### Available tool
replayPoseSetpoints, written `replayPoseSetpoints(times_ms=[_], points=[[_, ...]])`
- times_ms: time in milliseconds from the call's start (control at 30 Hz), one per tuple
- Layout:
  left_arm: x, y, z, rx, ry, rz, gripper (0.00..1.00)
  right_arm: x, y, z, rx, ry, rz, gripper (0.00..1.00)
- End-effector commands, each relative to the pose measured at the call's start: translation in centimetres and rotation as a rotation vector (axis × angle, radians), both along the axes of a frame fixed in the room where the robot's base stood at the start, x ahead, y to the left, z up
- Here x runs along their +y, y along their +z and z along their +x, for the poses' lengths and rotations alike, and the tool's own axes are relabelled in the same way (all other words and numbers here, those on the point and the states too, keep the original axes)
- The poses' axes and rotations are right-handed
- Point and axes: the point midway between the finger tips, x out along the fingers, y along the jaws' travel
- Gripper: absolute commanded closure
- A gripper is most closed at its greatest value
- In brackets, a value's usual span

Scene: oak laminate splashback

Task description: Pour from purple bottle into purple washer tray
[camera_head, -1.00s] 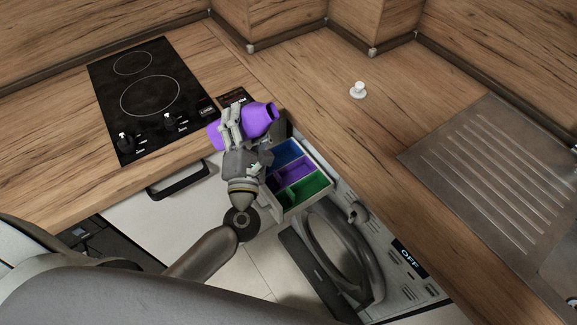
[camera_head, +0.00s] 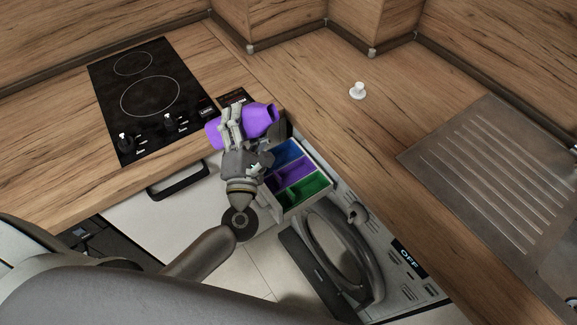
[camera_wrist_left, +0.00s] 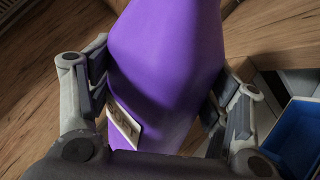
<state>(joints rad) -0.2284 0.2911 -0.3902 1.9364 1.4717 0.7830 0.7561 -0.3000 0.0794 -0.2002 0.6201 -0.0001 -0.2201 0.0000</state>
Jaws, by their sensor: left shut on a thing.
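My left gripper (camera_head: 233,128) is shut on the purple bottle (camera_head: 259,119). The bottle lies tilted on its side, its narrower end toward the right, close to the open drawer. In the left wrist view the bottle (camera_wrist_left: 167,60) fills the middle between the two fingers, with a small label low on it. The purple washer tray (camera_head: 293,173) is the middle compartment of the open drawer, between a blue and a green one. The bottle is above and left of it in the head view. I cannot see any liquid. My right gripper is not in view.
The blue compartment (camera_head: 284,153) also shows in the left wrist view (camera_wrist_left: 296,135). The green compartment (camera_head: 303,188) is nearest the washer door (camera_head: 335,250). A black hob (camera_head: 150,97) is at the left, a white knob-like object (camera_head: 357,90) on clear worktop, and a metal drainer (camera_head: 490,170) at right.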

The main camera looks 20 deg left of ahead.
Motion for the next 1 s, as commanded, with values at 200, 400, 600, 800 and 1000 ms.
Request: replayPoseSetpoints(times_ms=[200,400,600,800,1000], points=[[0.04,0.31,0.02,-0.002,0.000,0.016,0.72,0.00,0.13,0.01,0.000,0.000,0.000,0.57],[0.07,0.34,0.02,0.000,0.000,0.027,0.72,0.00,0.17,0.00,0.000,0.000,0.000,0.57],[0.10,0.39,0.02,0.002,0.000,0.038,0.72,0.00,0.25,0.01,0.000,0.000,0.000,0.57],[0.14,0.45,0.01,0.004,0.000,0.050,0.72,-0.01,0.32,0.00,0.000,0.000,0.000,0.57],[0.16,0.49,0.01,0.006,0.001,0.062,0.72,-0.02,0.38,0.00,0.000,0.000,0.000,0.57]])
